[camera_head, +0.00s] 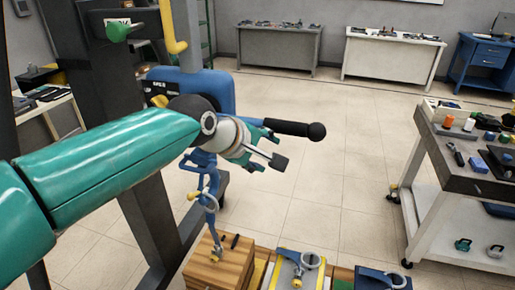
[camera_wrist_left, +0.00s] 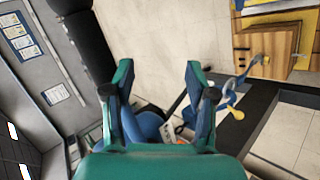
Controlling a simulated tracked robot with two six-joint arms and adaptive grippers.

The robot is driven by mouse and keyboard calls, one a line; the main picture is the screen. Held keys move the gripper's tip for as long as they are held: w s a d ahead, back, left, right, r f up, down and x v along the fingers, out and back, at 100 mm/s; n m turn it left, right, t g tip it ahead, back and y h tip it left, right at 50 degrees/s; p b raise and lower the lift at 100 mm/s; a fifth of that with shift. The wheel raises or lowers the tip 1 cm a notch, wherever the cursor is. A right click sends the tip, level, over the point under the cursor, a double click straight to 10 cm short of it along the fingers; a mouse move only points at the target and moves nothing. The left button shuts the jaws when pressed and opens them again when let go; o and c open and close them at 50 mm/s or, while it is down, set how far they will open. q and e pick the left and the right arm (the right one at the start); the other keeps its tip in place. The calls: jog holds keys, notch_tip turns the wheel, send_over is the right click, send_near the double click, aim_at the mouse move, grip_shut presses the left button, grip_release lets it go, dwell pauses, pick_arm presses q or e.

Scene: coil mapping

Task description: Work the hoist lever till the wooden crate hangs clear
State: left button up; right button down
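The blue hoist (camera_head: 208,88) hangs by the dark post, with its black lever (camera_head: 292,128) pointing right and ending in a round knob. My left gripper (camera_head: 275,148) is beside the lever in the head view, its fingers spread. In the left wrist view the same gripper (camera_wrist_left: 158,85) shows a wide, empty gap between its fingertips; the blue hoist body (camera_wrist_left: 148,122) is behind them. Whether a finger touches the lever is unclear. The wooden crate (camera_head: 215,268) is below, with the blue hook and chain (camera_head: 210,205) reaching its top. Its underside is hidden. My right gripper is out of view.
A white-legged cart (camera_head: 440,205) with tools is at the right. Benches (camera_head: 279,48) line the back wall. The tiled floor between is clear.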

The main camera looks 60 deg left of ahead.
pick_arm(q)
jog(key=v, duration=0.2)
jog(key=shift+s+d+r, duration=0.1)
jog(key=shift+s+r, duration=0.15)
jog(key=shift+r, duration=0.05)
